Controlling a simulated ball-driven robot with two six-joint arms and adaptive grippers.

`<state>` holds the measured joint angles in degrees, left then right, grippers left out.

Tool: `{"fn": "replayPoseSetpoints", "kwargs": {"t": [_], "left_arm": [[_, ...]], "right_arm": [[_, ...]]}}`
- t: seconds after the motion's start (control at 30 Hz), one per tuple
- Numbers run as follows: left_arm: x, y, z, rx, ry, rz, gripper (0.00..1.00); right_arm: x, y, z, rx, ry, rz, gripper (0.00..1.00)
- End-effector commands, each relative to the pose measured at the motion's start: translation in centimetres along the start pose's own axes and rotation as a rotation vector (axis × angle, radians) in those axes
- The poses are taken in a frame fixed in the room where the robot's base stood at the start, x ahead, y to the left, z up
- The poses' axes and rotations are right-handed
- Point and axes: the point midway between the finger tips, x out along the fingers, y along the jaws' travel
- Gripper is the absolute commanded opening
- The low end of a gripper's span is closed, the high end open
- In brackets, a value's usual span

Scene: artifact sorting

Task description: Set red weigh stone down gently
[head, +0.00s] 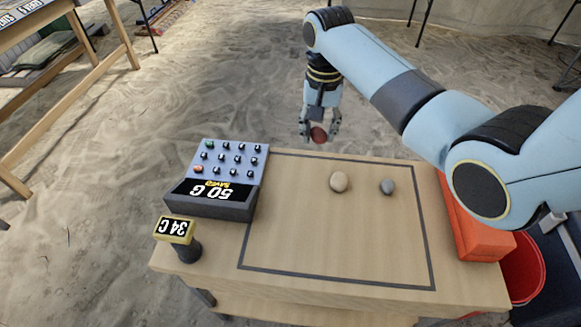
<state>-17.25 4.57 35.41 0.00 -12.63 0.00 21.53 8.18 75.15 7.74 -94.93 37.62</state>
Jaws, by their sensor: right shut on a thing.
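The red weigh stone (319,135) is a small dark red oval. My right gripper (320,134) is shut on it, pointing down, near the far edge of the wooden table (335,250). The stone appears in front of the sandy floor just past that edge, and its height above the table is hard to judge. A beige stone (339,181) and a grey stone (387,186) lie apart on the table inside a dark outlined rectangle. My left gripper is not in view.
A scale-like device (216,180) with buttons and a display reading 50 G stands at the table's left. The outlined area's front is clear.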

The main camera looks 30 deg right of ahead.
Motion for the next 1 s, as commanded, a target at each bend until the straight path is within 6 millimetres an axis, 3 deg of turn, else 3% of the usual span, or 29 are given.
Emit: {"fn": "replayPoseSetpoints", "kwargs": {"t": [0.1,0.27,0.7,1.0], "left_arm": [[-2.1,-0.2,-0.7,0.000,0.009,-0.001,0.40],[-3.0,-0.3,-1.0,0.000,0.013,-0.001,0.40],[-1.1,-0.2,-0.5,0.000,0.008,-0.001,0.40],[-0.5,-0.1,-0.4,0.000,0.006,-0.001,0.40]], "right_arm": [[-2.1,2.9,-0.6,0.184,0.006,0.001,0.00],[-2.8,4.2,-0.4,0.317,0.001,-0.002,0.00],[3.3,-3.6,4.9,0.332,-0.003,-0.001,0.00],[5.0,-5.0,5.8,0.333,0.000,0.002,0.00]]}}
